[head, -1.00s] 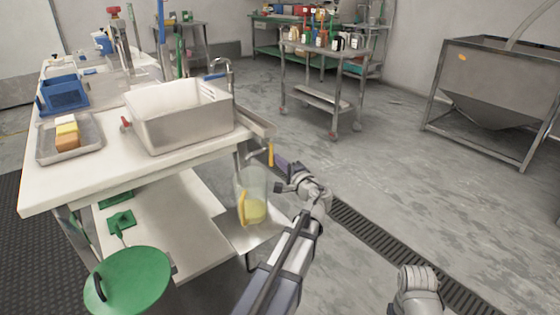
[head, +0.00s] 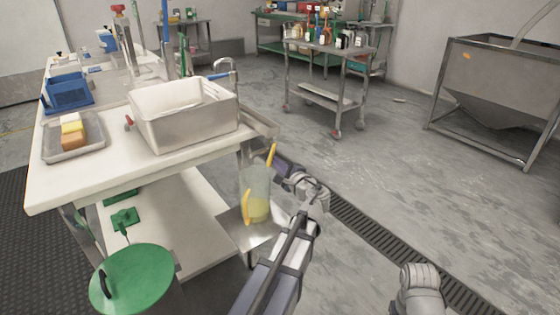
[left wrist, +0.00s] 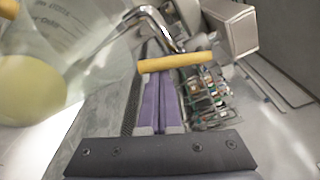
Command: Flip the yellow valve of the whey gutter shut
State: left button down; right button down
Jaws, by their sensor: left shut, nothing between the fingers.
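The yellow valve lever (head: 271,155) is at the spout end of the metal whey gutter (head: 262,126), by the right end of the white table. It stands steeply, its upper end leaning right. In the left wrist view the yellow lever (left wrist: 176,62) lies across the picture, by the bent metal spout pipe (left wrist: 152,20). My left gripper (head: 277,166), with purple fingers, is shut and empty just right of the lever. In the left wrist view its fingers (left wrist: 158,88) point at the lever; I cannot tell whether they touch. My right gripper is out of view.
A clear jug (head: 254,185) with yellow contents and a yellow handle stands under the spout, close to my left gripper, on a low metal shelf (head: 236,236). A steel basin (head: 185,125) stands on the table. Open floor lies to the right.

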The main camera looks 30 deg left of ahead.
aim_at(269, 162)
pick_arm(q)
jog(key=m, duration=0.1)
jog(key=s, duration=0.1)
jog(key=m+p, duration=0.1)
jog(key=shift+s+a+r+m, duration=0.2)
jog(key=shift+a+r+m, duration=0.05)
jog(key=shift+m, duration=0.05)
jog(key=m, duration=0.1)
jog(key=s+r+m+g+p, duration=0.1)
jog(key=m, duration=0.1)
jog(key=shift+s+a, duration=0.15)
jog(key=shift+a, duration=0.15)
jog(key=m+p, duration=0.1)
jog(key=s+r+m+p, duration=0.1)
jog(key=m, duration=0.1)
jog(key=r+m+g+p, duration=0.1)
jog(key=shift+s+a+m, duration=0.3)
jog(key=shift+a+m, duration=0.05)
jog(key=shift+m, duration=0.05)
jog(key=shift+r, duration=0.15)
